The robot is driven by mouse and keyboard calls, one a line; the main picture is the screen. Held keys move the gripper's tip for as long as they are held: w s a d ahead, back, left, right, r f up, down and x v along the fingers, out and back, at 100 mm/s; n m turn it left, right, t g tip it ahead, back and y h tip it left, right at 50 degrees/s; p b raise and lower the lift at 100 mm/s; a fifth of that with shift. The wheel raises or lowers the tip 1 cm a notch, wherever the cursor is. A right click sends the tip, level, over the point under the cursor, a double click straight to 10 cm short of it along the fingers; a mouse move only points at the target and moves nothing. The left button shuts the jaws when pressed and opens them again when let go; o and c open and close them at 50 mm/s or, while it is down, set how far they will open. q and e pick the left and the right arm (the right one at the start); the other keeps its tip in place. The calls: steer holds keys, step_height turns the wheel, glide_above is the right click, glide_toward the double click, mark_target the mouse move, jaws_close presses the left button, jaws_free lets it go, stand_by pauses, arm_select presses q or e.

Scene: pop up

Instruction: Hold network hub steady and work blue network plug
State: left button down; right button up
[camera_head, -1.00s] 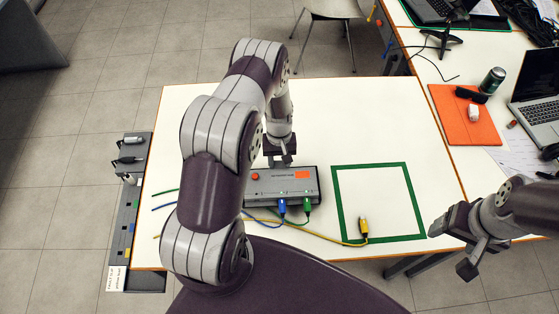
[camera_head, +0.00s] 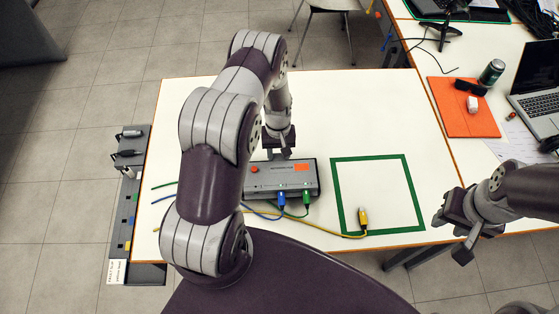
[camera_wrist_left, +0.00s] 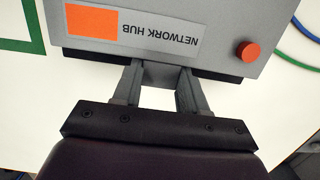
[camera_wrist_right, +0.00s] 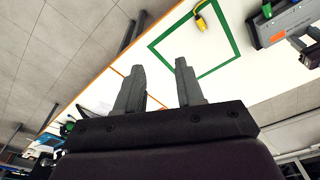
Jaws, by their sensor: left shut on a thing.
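The grey network hub (camera_head: 259,182) lies on the white table, with a red button and an orange label. The blue network plug (camera_head: 281,200) sits at the hub's front edge, beside a green plug (camera_head: 306,196). My left gripper (camera_head: 280,153) is shut on the hub's back edge; its fingers meet that edge in the left wrist view (camera_wrist_left: 160,75), with the tips partly hidden. My right gripper (camera_head: 452,235) is open and empty past the table's right edge, well away from the plug. Its spread fingers show in the right wrist view (camera_wrist_right: 158,80).
A yellow plug (camera_head: 363,220) on a cable lies at the front of a green taped square (camera_head: 408,190), whose inside is otherwise bare. A grey rack (camera_head: 127,215) runs along the table's left side. A second table at right holds a laptop (camera_head: 541,103) and an orange mat (camera_head: 457,121).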

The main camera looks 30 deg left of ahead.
steer(key=w+a+f+n, duration=0.2)
steer(key=w+a+f, duration=0.1)
steer(key=w+a, duration=0.3)
arm_select(q)
steer(key=shift+w+f, duration=0.1)
steer(key=shift+w, duration=0.05)
arm_select(e)
steer(key=n, duration=0.4)
glide_above(282, 202)
steer(key=shift+y, duration=0.3)
step_height(282, 202, down, 16)
steer(key=shift+d+r, duration=0.1)
steer(key=shift+r, duration=0.1)
steer(key=shift+f, duration=0.3)
steer(key=f, duration=0.7)
steer(key=shift+w+a+f, duration=0.3)
steer(key=shift+a, duration=0.05)
steer(key=shift+c, duration=0.3)
steer(key=shift+r, duration=0.1)
jaws_close()
steer(key=shift+s+d, duration=0.2)
steer(key=shift+s, duration=0.1)
